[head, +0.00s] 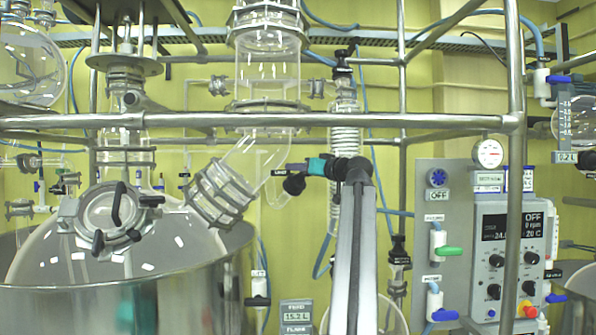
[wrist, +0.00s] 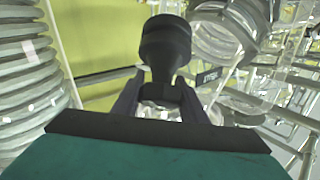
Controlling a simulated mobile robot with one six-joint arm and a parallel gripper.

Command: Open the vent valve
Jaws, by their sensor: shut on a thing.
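The vent valve shows as a black knob (head: 293,185) on the glass below the central column, with a small dark label beside it. In the wrist view the black knob (wrist: 166,45) stands large ahead of me, with a narrower neck and a faceted collar below its head. My gripper (head: 296,168), with a teal body, reaches it from the right. In the wrist view both dark fingers of my gripper (wrist: 162,88) close on the knob's lower part from either side. The knob's inner stem is hidden, so I cannot tell how far the valve is turned.
A steel frame bar (head: 300,120) runs across above my arm. A clamped glass elbow (head: 222,192) and the large reactor vessel (head: 120,270) lie to the left. A coiled condenser (head: 345,130) stands close behind. A control panel (head: 503,255) stands to the right.

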